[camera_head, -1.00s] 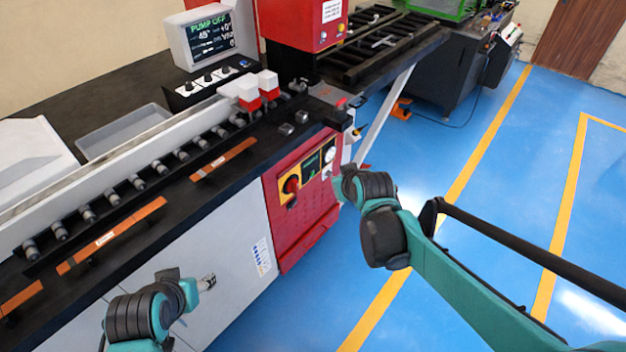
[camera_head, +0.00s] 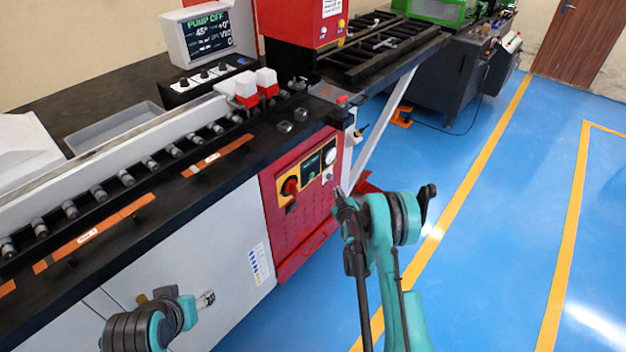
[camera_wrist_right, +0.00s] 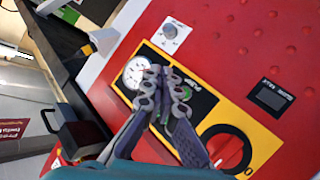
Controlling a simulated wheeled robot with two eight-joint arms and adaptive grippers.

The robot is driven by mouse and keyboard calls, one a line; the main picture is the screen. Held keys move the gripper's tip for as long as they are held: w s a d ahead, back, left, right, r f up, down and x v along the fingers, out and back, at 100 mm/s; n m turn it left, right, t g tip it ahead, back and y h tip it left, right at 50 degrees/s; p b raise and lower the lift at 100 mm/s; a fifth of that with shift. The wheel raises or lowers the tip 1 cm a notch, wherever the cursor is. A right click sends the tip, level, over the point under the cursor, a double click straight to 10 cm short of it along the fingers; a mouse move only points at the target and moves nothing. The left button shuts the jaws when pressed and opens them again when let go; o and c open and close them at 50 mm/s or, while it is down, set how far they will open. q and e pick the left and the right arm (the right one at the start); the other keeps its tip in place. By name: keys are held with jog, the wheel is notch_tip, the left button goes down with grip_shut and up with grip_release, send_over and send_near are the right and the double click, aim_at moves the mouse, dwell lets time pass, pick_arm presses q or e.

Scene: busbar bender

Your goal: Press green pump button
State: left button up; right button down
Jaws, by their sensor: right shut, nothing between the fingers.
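The green pump button (camera_wrist_right: 187,92) sits on a black plate in the yellow-framed control panel (camera_wrist_right: 207,116), partly hidden behind my right fingers in the wrist view. My right gripper (camera_wrist_right: 163,73) is shut and empty in front of this panel, its tips between the gauge and the button. Contact cannot be told. In the head view the panel (camera_head: 293,200) is on the red cabinet front, with my right gripper (camera_head: 341,194) just right of and below it; the button is too small to tell there. My left gripper (camera_head: 206,299) hangs low by the grey cabinet, its fingers unclear.
The panel also carries a white gauge (camera_wrist_right: 137,73) and a red rotary knob (camera_wrist_right: 226,150). A grey knob (camera_wrist_right: 170,30) and a small display (camera_wrist_right: 272,97) are beside it. The monitor (camera_head: 207,33) reads "PUMP OFF". Blue floor (camera_head: 480,240) is open at right.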

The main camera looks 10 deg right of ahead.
aim_at(312, 176)
dwell(0.3)
jog(key=w+a, duration=0.5)
jog(key=w, duration=0.2)
jog(key=shift+a, duration=0.2)
dwell(1.5)
jog(key=shift+w+a, duration=0.3)
jog(key=shift+w+a, duration=0.25)
jog(key=shift+w, duration=0.1)
dwell(0.7)
dwell(0.4)
jog(key=shift+s+d, duration=0.55)
jog(key=shift+s, duration=0.15)
